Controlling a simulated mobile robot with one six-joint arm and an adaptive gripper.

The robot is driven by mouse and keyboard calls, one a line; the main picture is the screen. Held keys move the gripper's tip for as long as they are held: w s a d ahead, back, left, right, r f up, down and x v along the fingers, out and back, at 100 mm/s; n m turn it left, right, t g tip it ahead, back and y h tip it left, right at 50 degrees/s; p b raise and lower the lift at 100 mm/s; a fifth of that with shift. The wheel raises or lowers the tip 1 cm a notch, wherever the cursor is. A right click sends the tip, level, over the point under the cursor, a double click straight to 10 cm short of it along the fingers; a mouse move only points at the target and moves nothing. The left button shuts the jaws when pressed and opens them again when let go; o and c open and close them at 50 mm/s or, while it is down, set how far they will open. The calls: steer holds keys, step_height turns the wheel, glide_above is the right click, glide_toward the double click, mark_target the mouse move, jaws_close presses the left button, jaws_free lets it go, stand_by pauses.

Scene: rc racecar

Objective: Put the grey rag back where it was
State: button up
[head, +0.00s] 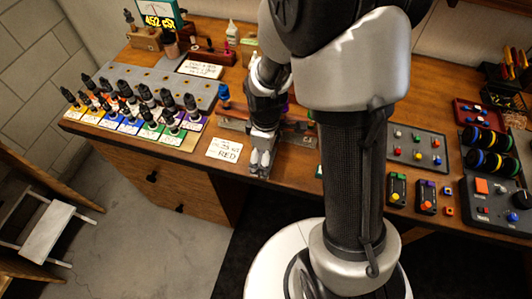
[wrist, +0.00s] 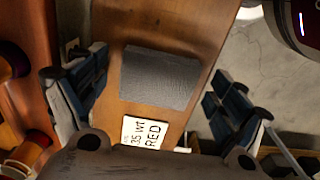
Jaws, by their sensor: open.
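The grey rag (wrist: 160,78) shows in the wrist view as a flat, dark grey, textured rectangle on the brown wooden bench top. It lies between the spread fingers of my gripper (head: 261,163), which points down at the bench and is open and empty. I cannot tell the exact height of the fingers above the rag. In the head view I cannot make out the rag; my gripper and arm cover that part of the bench. A white card reading "35 WT RED" (wrist: 146,133) lies beside the rag, and it also shows in the head view (head: 225,149).
A rack of small dropper bottles (head: 140,105) stands to the left. A wooden stand with a long red-brown item (head: 294,124) lies behind my gripper. A grey tray of coloured knobs (head: 418,148) and a control box (head: 490,200) are on the right. The bench's front edge is close to my gripper.

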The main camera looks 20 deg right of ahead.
step_height(320, 180, up, 13)
steer(key=p, duration=0.4)
steer(key=s+r+m+t, duration=0.4)
steer(key=s+r+m, duration=0.6)
steer(key=s+r, duration=0.4)
steer(key=shift+s+a+r+m+t, duration=0.3)
steer(key=shift+r+m, duration=0.1)
steer(key=shift+r, duration=0.2)
